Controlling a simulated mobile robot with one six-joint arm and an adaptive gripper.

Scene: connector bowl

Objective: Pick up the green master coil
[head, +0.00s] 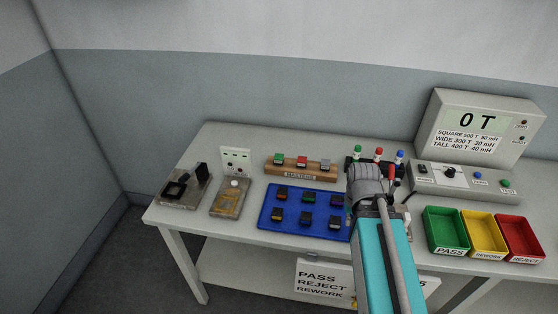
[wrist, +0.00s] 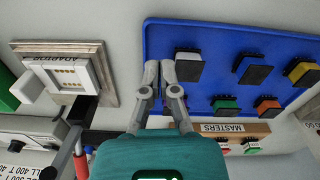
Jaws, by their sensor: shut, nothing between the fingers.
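The green master coil (head: 279,158) sits at the left end of the wooden MASTERS rack (head: 300,173) in the head view, left of a red coil (head: 302,161) and a grey one (head: 325,164). My gripper (wrist: 160,70) is shut and empty, over the left edge of the blue tray (wrist: 215,32) in that view, apart from the rack. In the head view my own arm hides the fingers.
The blue tray (head: 266,206) holds several dark coils with coloured tops in front of the rack. A stand with coloured-topped posts (head: 378,155) is right of the rack. Green (head: 430,236), yellow (head: 468,236) and red bins (head: 506,241) stand at the right, below a tester (head: 482,130).

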